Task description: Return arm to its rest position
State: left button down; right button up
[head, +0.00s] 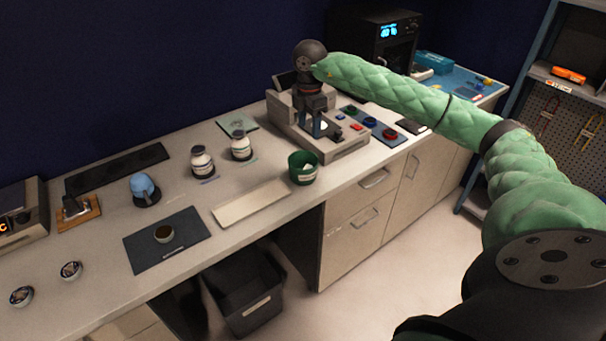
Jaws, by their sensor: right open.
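My right arm, in a green quilted sleeve, reaches in from the right over the counter. My right gripper (321,130) points down at the grey bench machine (343,152), with its jaws open. A small white thing shows by the fingertips; I cannot tell whether it touches them. My left gripper is not in view.
A green cup (302,167) stands just left of the machine, near the counter's front edge. Two jars (203,162), a blue domed item (144,188) and a dark mat (168,240) with a small bowl lie further left. A black bin (245,289) is below. Open floor lies in front of the drawers.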

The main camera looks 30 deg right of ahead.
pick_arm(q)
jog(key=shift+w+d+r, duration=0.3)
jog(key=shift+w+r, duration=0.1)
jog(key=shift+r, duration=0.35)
pick_arm(e)
jog(key=shift+r, duration=1)
jog(key=shift+a+f, duration=0.1)
